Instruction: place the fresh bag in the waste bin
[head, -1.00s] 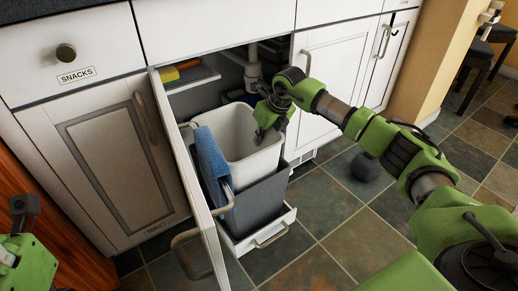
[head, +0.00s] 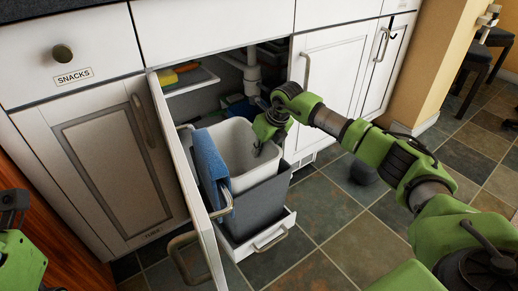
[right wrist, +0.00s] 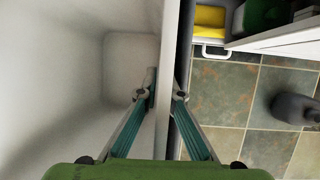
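The waste bin is a dark grey bin (head: 262,205) on the pulled-out rack of the open under-sink cupboard. A white, bag-like liner with smooth walls (head: 225,140) stands inside it, its rim above the grey one; I take it for the fresh bag. My right gripper (head: 260,147) is at the liner's right rim. In the right wrist view its fingers (right wrist: 165,90) straddle the white wall (right wrist: 172,40), one inside and one outside, and look closed on it. Part of my left arm shows at the left edge in the head view; its fingertips cannot be made out.
A blue towel (head: 211,170) hangs on the open cupboard door (head: 190,190), left of the bin. Sponges (head: 180,72) lie on a shelf inside, beside white pipes (head: 252,75). A dark grey rounded object (head: 364,171) stands on the tiled floor at right, otherwise clear.

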